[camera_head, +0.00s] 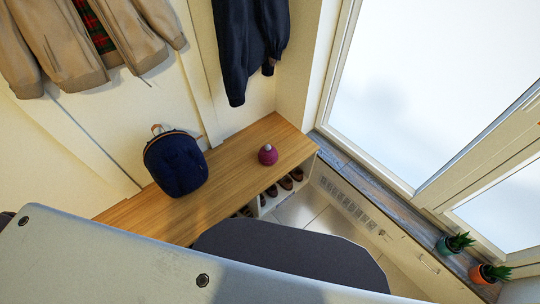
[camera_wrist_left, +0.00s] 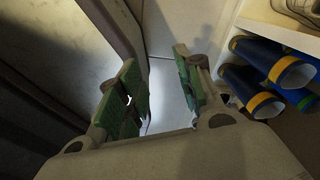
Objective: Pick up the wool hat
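The wool hat (camera_head: 267,155) is a small magenta hat with a pale pompom. It sits on the right part of the wooden bench top (camera_head: 228,165) in the head view. In the left wrist view my left gripper (camera_wrist_left: 158,85) is open, with green-padded fingers apart and nothing between them. It points at pale flooring and panels, and the hat is not in that view. Neither gripper shows in the head view, and my right gripper is not seen.
A dark blue backpack (camera_head: 176,163) stands on the bench left of the hat. Jackets (camera_head: 90,40) hang above. Shoes (camera_head: 284,183) sit in cubbies below. Potted plants (camera_head: 455,243) line the window sill. Rolled blue items (camera_wrist_left: 270,65) lie right of my left gripper.

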